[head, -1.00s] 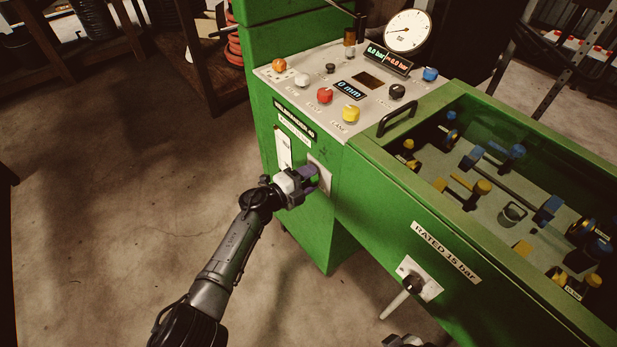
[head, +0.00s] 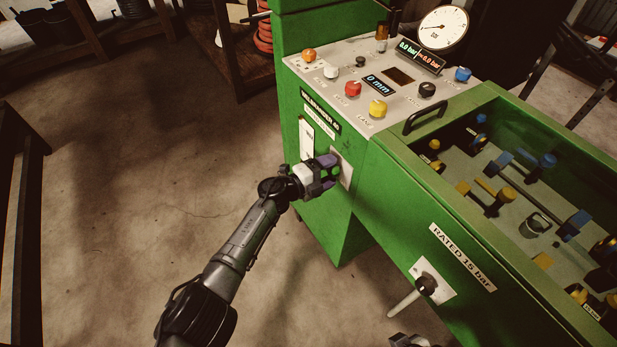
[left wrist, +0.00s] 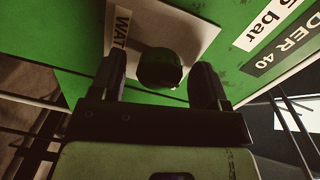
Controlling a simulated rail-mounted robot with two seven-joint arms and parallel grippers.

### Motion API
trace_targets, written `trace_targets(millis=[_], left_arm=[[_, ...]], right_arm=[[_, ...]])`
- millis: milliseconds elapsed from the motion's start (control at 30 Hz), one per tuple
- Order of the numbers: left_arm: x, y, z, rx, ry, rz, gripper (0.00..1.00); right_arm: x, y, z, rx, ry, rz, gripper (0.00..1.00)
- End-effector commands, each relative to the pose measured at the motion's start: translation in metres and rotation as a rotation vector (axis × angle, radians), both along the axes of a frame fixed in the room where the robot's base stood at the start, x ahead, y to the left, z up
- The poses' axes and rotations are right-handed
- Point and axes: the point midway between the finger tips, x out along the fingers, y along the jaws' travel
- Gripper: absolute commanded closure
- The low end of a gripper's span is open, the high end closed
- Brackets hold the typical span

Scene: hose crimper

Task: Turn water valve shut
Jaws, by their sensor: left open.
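The water valve shows in the left wrist view as a dark round knob (left wrist: 160,68) on a pale plate (left wrist: 185,32) whose label reads "WAT", the rest hidden. My left gripper (left wrist: 160,75) is open, with one finger on each side of the knob; I cannot tell whether they touch it. In the head view my left gripper (head: 328,167) is at the pale plate (head: 344,172) on the green machine's front, and hides the knob. A small grey piece at the bottom edge of the head view may be part of my right arm; its jaws cannot be made out.
The green machine (head: 335,225) has a control panel (head: 330,88) with coloured knobs and a gauge (head: 443,27). Its tank (head: 480,235) at right holds fittings. Another dark knob (head: 427,284) with a pale lever (head: 403,303) juts out below. The floor (head: 130,200) at left is clear.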

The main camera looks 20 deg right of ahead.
Motion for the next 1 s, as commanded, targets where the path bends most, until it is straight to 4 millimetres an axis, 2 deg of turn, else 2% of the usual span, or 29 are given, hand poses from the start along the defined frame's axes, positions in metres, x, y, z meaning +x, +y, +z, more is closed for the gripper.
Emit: trace_targets(millis=[167,300,600,800,1000], left_arm=[[-0.007,0.023,0.007,0.002,0.002,0.001,0.31],[-0.016,0.052,0.009,0.003,0.002,0.002,0.31],[-0.031,0.102,0.008,0.003,0.002,0.002,0.31],[-0.037,0.121,0.007,0.002,0.002,0.001,0.31],[-0.039,0.127,0.007,0.001,0.001,0.001,0.31]], right_arm=[[0.0,-0.002,0.026,-0.007,0.0,0.005,0.57],[0.0,-0.003,0.046,-0.009,0.0,0.006,0.57],[0.0,-0.002,0.067,-0.007,-0.001,0.005,0.57],[0.0,-0.001,0.073,-0.003,-0.001,0.002,0.57],[0.0,0.0,0.074,0.001,-0.001,-0.001,0.57]])
